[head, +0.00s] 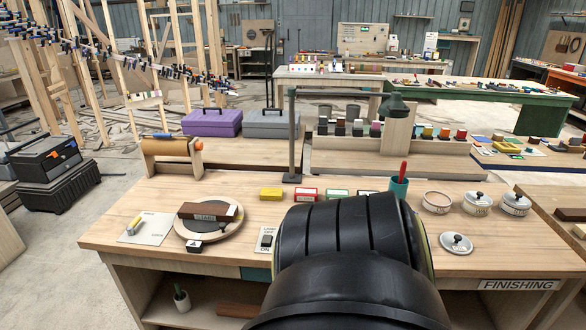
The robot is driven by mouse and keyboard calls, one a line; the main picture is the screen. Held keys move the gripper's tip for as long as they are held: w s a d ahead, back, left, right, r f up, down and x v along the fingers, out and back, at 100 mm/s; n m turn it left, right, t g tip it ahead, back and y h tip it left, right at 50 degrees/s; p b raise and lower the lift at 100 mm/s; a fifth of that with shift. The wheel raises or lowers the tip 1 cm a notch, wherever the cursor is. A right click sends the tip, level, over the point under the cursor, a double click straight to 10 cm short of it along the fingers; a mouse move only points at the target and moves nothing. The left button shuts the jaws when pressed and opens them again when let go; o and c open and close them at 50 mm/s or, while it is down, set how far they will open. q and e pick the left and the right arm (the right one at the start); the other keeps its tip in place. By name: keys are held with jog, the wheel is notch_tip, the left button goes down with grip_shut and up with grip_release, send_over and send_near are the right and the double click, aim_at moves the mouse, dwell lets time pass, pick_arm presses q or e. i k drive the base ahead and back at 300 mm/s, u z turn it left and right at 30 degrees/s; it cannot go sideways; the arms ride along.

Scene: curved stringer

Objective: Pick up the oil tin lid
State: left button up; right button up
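A round grey-white lid (457,242) with a dark knob lies on the front right of the wooden finishing bench (130,233). Its small lettering is too blurred to read for certain. An open round tin (437,203) stands behind it, with no lid on top. Two more tins, a middle one (477,206) and a right one (515,207), stand beside it with knobbed lids on. A big black part of my own arm fills the bottom middle, left of the loose lid, and hides the bench there. Neither of my grippers shows.
A teal cup (398,189) with a red-handled tool stands left of the tins. A round turntable (208,227) with a brown block, a paper card (147,228) and a lamp post (293,135) are further left. Bench surface around the loose lid is clear.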

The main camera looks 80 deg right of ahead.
aim_at(457, 243)
jog(key=z, duration=1.45)
jog(key=k, duration=0.8)
jog(key=z, duration=1.9)
